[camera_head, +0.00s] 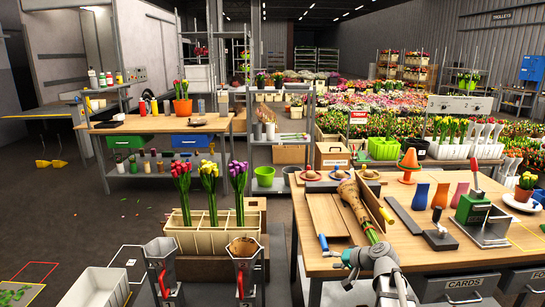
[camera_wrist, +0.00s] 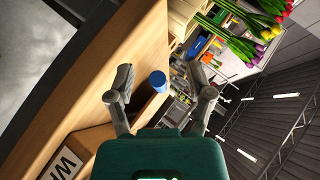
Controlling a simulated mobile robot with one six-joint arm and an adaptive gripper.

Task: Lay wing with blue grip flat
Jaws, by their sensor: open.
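The wooden wing with the blue grip (camera_head: 327,216) is at the left of a folding board on the right-hand table. I cannot tell its exact tilt. Its blue grip (camera_head: 323,242) sticks out at the near end. In the wrist view the blue grip (camera_wrist: 158,82) shows between the open fingers, with nothing clearly touching it. My gripper (camera_head: 338,259) is open, close to the near side of the grip; its fingers also show in the wrist view (camera_wrist: 160,77). A paper-wrapped bunch (camera_head: 357,208) lies along the board's middle.
Coloured vases (camera_head: 420,196) and a green press (camera_head: 472,208) stand farther right. A tulip crate (camera_head: 205,236) and metal cones (camera_head: 163,268) stand left of the table.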

